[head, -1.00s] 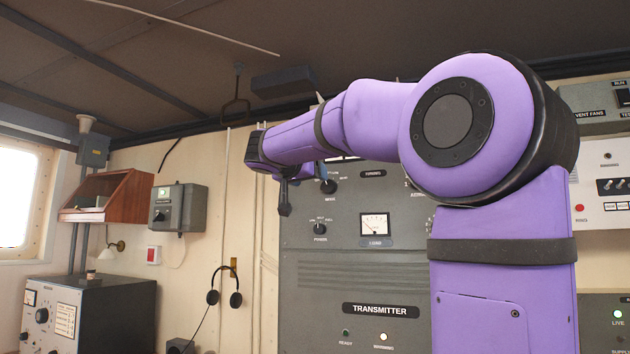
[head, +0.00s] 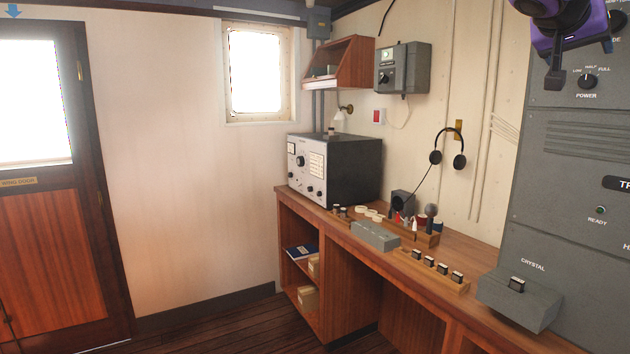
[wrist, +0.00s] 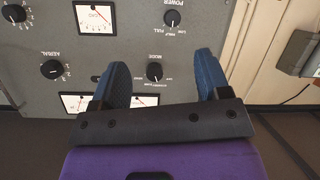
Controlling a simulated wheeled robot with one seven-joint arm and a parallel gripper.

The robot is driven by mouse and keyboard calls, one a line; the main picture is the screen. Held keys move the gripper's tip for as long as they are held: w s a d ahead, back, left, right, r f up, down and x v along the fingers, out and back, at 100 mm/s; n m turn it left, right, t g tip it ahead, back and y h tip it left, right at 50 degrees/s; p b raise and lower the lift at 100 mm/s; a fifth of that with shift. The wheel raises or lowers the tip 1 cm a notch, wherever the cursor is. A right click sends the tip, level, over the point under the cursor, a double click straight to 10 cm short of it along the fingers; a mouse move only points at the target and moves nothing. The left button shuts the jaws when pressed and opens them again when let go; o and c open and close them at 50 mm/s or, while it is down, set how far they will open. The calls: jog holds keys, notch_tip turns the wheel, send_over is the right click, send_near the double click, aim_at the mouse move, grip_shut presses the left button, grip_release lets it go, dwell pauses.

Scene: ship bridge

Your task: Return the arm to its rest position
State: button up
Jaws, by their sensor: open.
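My purple arm shows only in part in the head view, at the top right corner, in front of the grey transmitter cabinet (head: 580,170). In the wrist view my gripper (wrist: 163,80) has its two blue fingers spread apart, with nothing between them. Behind the fingers in the wrist view is the transmitter's panel, with a mode knob (wrist: 154,72), an aerial knob (wrist: 51,69) and a dial meter (wrist: 95,17). The fingers look apart from the panel, though the gap is hard to judge.
A wooden desk (head: 462,318) runs along the wall, carrying a grey radio set (head: 345,168), a crystal box (head: 520,298) and small parts. A headset (head: 459,162) hangs on the wall. A wooden door (head: 50,250) stands at left. The floor (head: 240,325) before the desk looks clear.

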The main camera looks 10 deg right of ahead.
jog(key=s+a+f+n+y, duration=0.3)
jog(key=s+a+f, duration=0.3)
jog(key=f, duration=0.3)
jog(key=s+a+f+n+y, duration=0.3)
jog(key=s+a+f+y, duration=0.2)
jog(key=f, duration=0.5)
jog(key=s+a+f+n+y, duration=0.4)
jog(key=s+a+f, duration=0.3)
jog(key=a+f, duration=0.2)
jog(key=shift+s+f+g+y, duration=0.3)
jog(key=shift+s+f, duration=0.05)
jog(key=shift+f, duration=0.15)
